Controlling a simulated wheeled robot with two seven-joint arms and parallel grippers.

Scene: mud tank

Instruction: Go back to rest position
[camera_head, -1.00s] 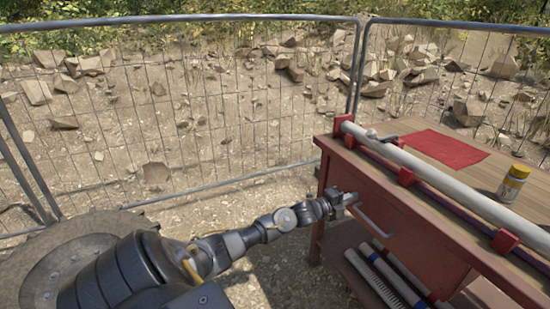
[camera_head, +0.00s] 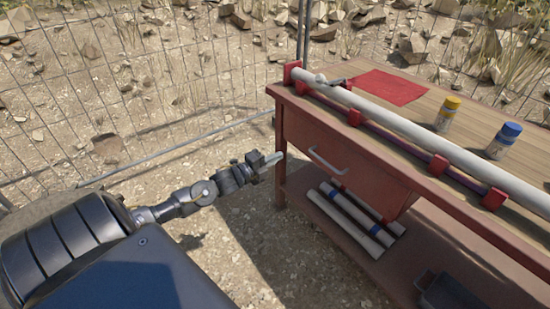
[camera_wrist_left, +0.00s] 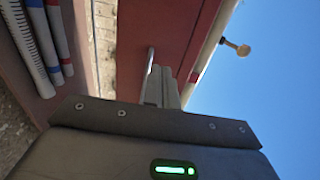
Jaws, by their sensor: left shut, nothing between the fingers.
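My left gripper (camera_head: 274,158) is stretched out from the left in the head view, close to the near left corner of the red workbench (camera_head: 281,182). Its fingers are shut with nothing between them. They appear left of the drawer handle (camera_head: 327,160) and apart from it in the head view. In the left wrist view the shut fingers (camera_wrist_left: 169,88) point toward the red drawer front, with the handle (camera_wrist_left: 149,68) beside them. My right gripper is in neither view.
On the bench lie a long pale pipe (camera_head: 408,127) in red holders and a red cloth (camera_head: 391,86). A yellow-capped bottle (camera_head: 447,113) and a blue-capped bottle (camera_head: 503,140) stand there. Several tubes (camera_head: 350,220) lie on the lower shelf. A wire fence (camera_head: 150,85) runs behind. Bare ground lies before the bench.

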